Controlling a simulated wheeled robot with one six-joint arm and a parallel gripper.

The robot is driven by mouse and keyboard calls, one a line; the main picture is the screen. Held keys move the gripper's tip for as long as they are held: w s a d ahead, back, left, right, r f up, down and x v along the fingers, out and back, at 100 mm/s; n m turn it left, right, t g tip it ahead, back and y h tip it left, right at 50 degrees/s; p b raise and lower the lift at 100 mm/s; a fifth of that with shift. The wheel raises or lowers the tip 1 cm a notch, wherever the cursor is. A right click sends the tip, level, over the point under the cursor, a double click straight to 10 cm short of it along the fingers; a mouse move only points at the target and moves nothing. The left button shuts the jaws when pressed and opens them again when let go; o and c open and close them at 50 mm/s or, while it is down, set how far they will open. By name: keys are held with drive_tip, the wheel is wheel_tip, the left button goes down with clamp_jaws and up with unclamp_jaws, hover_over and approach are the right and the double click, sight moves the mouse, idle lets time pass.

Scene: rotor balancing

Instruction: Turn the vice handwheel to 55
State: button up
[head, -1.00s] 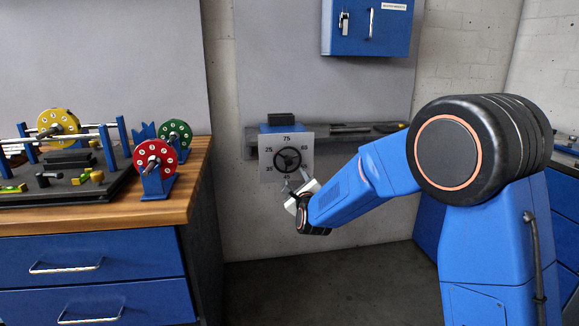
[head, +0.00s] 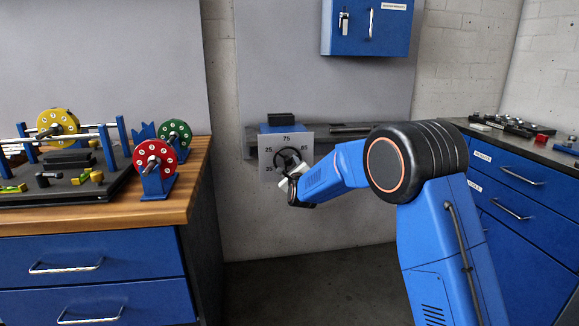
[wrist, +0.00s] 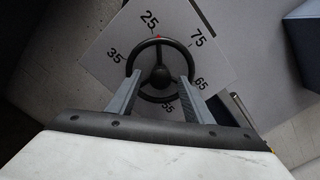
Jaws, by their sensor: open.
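The black handwheel (head: 286,157) sits on a pale square dial plate (head: 305,142) on the vice (head: 282,119) at the wall. In the wrist view the handwheel (wrist: 158,80) has a ring, spokes and a round hub. A red mark (wrist: 158,37) on its rim lies closest to 25, on the side toward 75. The 55 (wrist: 167,107) shows between my fingers, below the rim; 45 is not visible. My gripper (wrist: 159,80) is open, one finger on each side of the wheel. Whether the fingers touch the rim I cannot tell. In the head view my gripper (head: 292,183) covers the wheel's lower part.
A wooden-topped bench (head: 190,190) with red (head: 155,160), green and yellow rotors stands at the left. A blue cabinet (head: 366,28) hangs above the vice. Blue drawers (head: 520,195) stand at the right. The floor below the vice is clear.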

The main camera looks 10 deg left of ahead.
drive_tip(key=c, duration=1.1)
drive_tip(key=shift+o, duration=0.2)
drive_tip(key=shift+n, duration=0.3)
